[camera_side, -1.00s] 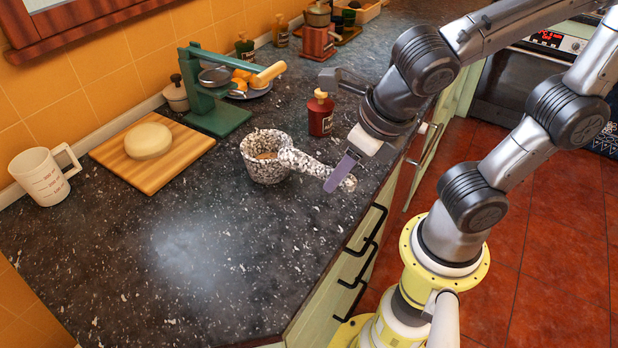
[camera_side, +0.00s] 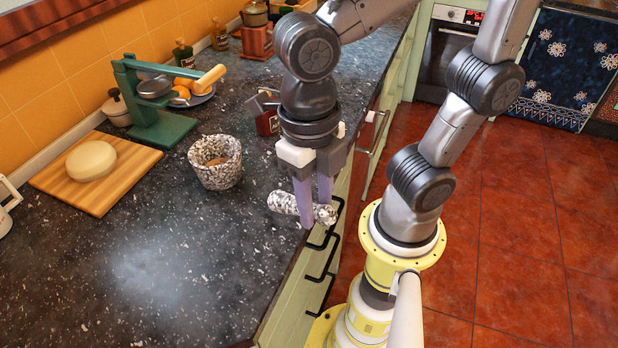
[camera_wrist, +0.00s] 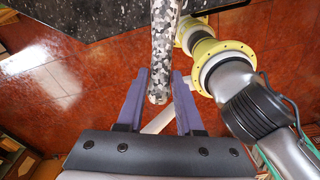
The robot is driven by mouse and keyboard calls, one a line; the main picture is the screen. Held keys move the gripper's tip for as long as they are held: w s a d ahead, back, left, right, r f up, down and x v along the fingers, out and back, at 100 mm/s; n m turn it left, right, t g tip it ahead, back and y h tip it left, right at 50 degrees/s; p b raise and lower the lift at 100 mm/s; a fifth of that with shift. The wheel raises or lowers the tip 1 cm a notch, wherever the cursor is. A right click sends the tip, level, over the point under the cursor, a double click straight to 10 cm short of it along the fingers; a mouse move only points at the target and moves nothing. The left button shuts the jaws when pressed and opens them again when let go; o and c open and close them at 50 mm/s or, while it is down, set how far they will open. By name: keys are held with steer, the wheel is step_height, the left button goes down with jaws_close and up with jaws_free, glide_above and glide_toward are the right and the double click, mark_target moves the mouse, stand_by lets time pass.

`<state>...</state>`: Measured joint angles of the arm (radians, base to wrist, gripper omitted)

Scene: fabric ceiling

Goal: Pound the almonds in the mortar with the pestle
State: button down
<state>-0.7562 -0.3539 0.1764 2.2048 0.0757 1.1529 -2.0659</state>
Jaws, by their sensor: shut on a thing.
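The speckled black-and-white mortar (camera_side: 216,161) stands upright on the dark counter in the side view, with brown almonds (camera_side: 217,161) inside; single nuts are too small to make out. My gripper (camera_side: 314,210) is right of the mortar, near the counter's front edge, pointing down. Its purple fingers are shut on the speckled pestle (camera_side: 284,202), which lies roughly level, its ends sticking out on both sides. In the wrist view the pestle (camera_wrist: 163,50) runs upward from between the fingers (camera_wrist: 160,100). The pestle is outside the mortar and apart from it.
A green press (camera_side: 160,122) with a wooden handle stands behind the mortar. A wooden board (camera_side: 128,162) with a pale round cheese or dough (camera_side: 91,160) lies left. A dark red bottle (camera_side: 267,122) is partly hidden behind my gripper. The front-left counter is clear.

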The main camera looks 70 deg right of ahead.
steer(key=w+a+r+m+t+y, duration=0.1)
steer(key=w+a+r+m+y, duration=0.1)
steer(key=w+r+m+y, duration=0.4)
steer(key=w+a+r+m+t+y, duration=0.1)
steer(key=w+a+r+m, duration=0.15)
steer(key=w+m, duration=0.65)
steer(key=w+d+m+t, duration=0.5)
steer(key=d, duration=0.3)
steer(key=w+d+m+t, duration=0.5)
steer(key=d, duration=0.4)
steer(key=shift+d+y, duration=0.2)
steer(key=shift+y, duration=0.2)
step_height(320, 180, down, 8)
steer(key=shift+w, duration=0.1)
